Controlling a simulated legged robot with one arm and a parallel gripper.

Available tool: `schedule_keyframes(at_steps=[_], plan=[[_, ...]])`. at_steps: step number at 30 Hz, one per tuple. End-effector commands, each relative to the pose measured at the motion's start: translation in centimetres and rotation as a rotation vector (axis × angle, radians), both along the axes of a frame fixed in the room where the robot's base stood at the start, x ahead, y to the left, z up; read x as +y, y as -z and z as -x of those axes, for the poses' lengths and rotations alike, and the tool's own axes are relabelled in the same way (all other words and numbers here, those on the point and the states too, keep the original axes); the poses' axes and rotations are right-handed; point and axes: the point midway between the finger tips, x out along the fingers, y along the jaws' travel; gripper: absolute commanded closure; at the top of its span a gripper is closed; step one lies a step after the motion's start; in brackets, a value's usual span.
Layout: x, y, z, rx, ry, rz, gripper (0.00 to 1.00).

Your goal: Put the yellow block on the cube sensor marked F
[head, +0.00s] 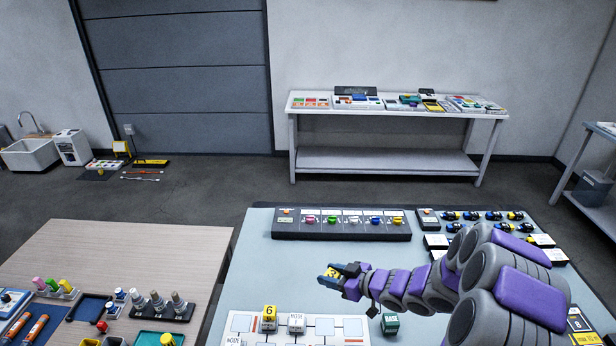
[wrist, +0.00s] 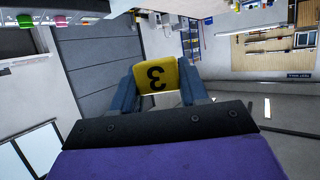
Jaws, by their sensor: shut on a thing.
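My gripper (head: 341,272) is shut on a yellow block (wrist: 157,76) with a black 3 on it, upside down in the wrist view. In the head view only a bit of that block's yellow shows between the fingers, above the table. Below and to the left, a white board (head: 338,328) carries a yellow block marked 6 (head: 269,312), standing on a pale base, and a white cube (head: 296,321) with small dark lettering. I cannot read an F on any cube.
A dark green cube (head: 390,323) sits right of the white board. A dark rack with coloured knobs (head: 340,230) stands behind my gripper, with another panel (head: 470,222) to its right. A wooden table (head: 150,245) with bottles and trays is at left.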

Motion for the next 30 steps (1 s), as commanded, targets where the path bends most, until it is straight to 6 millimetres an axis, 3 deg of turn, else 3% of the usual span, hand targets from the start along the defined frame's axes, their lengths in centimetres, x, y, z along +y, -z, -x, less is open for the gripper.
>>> schedule_keyframes(at_steps=[3,11,30], plan=[[-1.5,-3.7,-2.0,-0.008,0.116,-0.002,0.90],[-4.1,-9.8,-3.9,-0.005,0.318,-0.005,0.90],[-7.2,-20.0,-3.2,-0.001,0.611,0.005,0.90]])
